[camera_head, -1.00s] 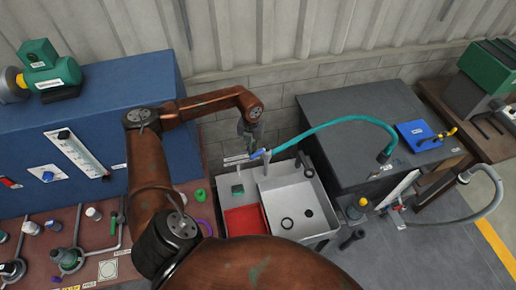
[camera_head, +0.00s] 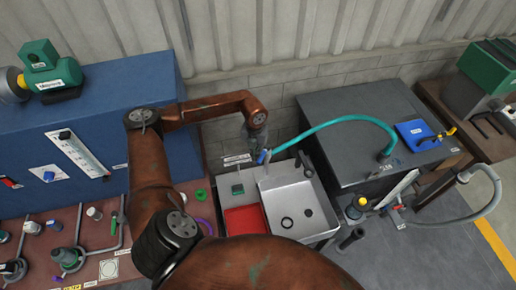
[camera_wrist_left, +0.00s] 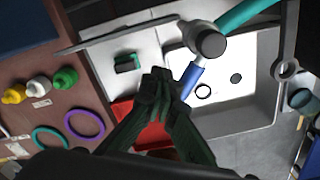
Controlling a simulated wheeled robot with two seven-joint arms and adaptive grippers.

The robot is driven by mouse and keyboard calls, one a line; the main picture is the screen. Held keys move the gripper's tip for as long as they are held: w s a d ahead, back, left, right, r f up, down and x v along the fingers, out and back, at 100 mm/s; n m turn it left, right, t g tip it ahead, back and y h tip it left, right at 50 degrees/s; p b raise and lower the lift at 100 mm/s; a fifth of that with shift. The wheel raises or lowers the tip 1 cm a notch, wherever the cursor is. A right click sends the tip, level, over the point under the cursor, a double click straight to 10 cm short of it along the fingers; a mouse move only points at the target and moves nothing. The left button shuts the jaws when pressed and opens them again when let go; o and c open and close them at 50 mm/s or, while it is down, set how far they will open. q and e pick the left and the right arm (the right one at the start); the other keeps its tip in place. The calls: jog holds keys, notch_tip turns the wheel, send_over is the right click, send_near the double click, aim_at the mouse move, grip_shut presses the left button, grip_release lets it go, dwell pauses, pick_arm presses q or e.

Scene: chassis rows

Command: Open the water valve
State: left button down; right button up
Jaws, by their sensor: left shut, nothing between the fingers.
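The water valve's blue lever (camera_head: 262,157) sits on the tap at the back of the grey sink (camera_head: 325,222), where a teal hose (camera_head: 335,121) joins. In the left wrist view the blue lever (camera_wrist_left: 192,82) points down and slightly left from the round dark tap top (camera_wrist_left: 211,42). My left gripper (camera_head: 252,141) is above the back of the sink, just left of and above the lever. In the left wrist view the gripper's green fingertips (camera_wrist_left: 157,84) are together and empty, left of the lever. Whether they touch it I cannot tell. My right gripper is not in view.
A blue cabinet (camera_head: 100,120) stands left, and a dark grey cabinet (camera_head: 350,110) stands right. The wall is close behind.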

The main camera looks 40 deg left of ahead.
pick_arm(q)
jog(key=shift+d, duration=0.15)
notch_tip(320, 180, up, 7)
jog(key=p, duration=0.3)
jog(key=shift+d+p, duration=0.3)
jog(key=shift+d, duration=0.1)
dwell(0.4)
dwell(0.9)
